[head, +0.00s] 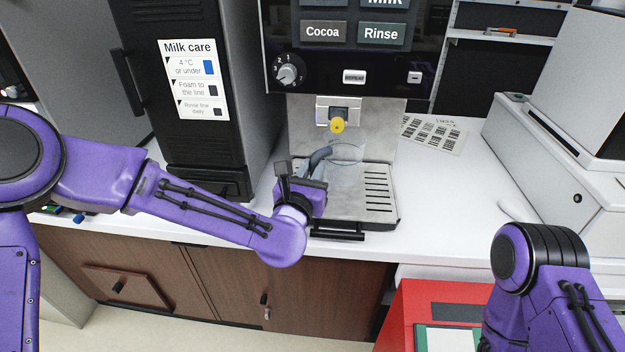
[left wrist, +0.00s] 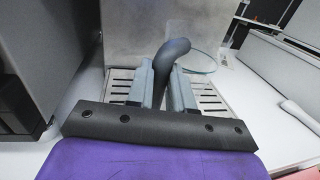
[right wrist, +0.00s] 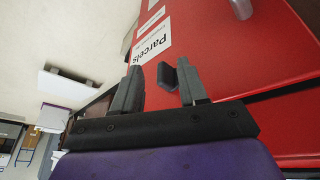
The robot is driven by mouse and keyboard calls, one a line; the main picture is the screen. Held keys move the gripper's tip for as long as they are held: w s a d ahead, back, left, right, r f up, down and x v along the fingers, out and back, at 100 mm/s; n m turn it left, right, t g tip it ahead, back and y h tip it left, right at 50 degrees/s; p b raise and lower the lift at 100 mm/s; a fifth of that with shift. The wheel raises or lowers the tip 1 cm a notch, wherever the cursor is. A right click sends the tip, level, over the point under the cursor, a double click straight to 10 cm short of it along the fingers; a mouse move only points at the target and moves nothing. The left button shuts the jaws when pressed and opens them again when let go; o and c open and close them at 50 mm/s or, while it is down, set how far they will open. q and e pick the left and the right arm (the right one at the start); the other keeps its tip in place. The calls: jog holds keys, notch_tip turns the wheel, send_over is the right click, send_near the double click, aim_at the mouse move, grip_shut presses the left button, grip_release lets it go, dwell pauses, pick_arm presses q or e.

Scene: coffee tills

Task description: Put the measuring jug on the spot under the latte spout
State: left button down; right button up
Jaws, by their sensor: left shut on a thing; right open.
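The measuring jug (head: 345,154) is clear glass with a dark grey handle. It is over the drip tray (head: 372,212) of the coffee machine, below the yellow-tipped spout (head: 338,125). My left gripper (head: 304,178) is shut on the jug's handle from the front left. In the left wrist view the handle (left wrist: 172,62) is between the fingers (left wrist: 162,85), with part of the glass rim (left wrist: 203,62) behind it. I cannot tell whether the jug's base touches the tray. My right gripper (right wrist: 160,88) is open, well away from the jug, in front of a red surface.
A tall black unit with a milk care sign (head: 194,80) stands left of the machine. A printed sheet (head: 433,133) lies on the white counter to the right, beside a white machine (head: 545,150). A red parcels box (right wrist: 235,50) is close to my right gripper.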

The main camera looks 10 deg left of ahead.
pick_arm(q)
notch_tip(320, 180, down, 3)
jog(key=shift+r+p, duration=0.1)
jog(key=shift+p, duration=0.2)
jog(key=shift+w+f, duration=0.25)
jog(key=shift+s+f+b, duration=0.1)
jog(key=shift+f+b, duration=0.15)
jog(key=shift+b, duration=0.1)
jog(key=c, duration=1)
grip_release()
jog(key=shift+r, duration=0.1)
